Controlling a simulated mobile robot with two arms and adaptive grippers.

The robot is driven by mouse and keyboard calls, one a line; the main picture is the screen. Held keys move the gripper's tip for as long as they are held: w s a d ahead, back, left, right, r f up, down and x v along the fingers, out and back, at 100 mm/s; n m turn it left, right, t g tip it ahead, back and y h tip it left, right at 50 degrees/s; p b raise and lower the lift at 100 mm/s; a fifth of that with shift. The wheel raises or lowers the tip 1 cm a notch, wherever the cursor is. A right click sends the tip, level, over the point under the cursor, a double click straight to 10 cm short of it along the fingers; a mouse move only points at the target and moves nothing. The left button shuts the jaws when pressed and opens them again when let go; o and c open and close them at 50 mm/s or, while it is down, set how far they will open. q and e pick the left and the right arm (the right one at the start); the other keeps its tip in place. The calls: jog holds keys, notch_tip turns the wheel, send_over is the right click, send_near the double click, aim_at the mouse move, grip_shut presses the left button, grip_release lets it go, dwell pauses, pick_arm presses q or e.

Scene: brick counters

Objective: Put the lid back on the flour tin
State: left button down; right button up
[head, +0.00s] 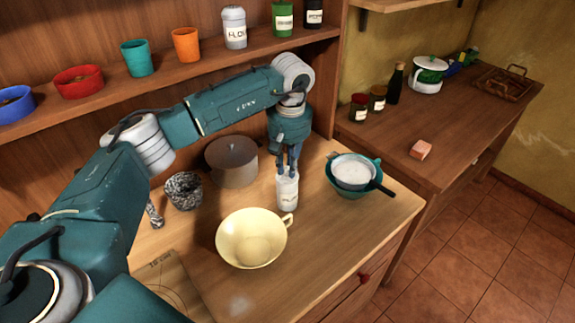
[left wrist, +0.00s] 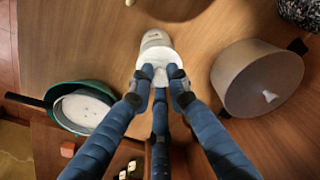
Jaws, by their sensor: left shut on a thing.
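The white flour tin (head: 287,194) stands upright on the wooden counter, with a partly visible label on its side. It also shows in the left wrist view (left wrist: 156,40). My left gripper (head: 288,166) points down over the tin. Its fingers (left wrist: 160,84) are shut on the white lid (left wrist: 158,70) at the tin's top. The fingers cover part of the lid, and I cannot tell whether it is fully seated or just above the rim. My right gripper is in neither view.
A cream bowl (head: 248,240) stands in front of the tin. A lidded pot (head: 231,164) and a speckled mortar (head: 183,191) are to its left. A teal bowl (head: 343,190) with a sieve (head: 378,186) stands to its right. A similar labelled tin (head: 234,27) is on the shelf.

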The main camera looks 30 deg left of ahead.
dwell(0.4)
pick_arm(q)
jog(key=c, duration=1.6)
grip_release()
jog(key=shift+o, duration=0.3)
jog(key=o, duration=0.4)
jog(key=shift+o, duration=0.2)
jog(key=shift+r+p, duration=2.1)
jog(key=shift+r, duration=1.4)
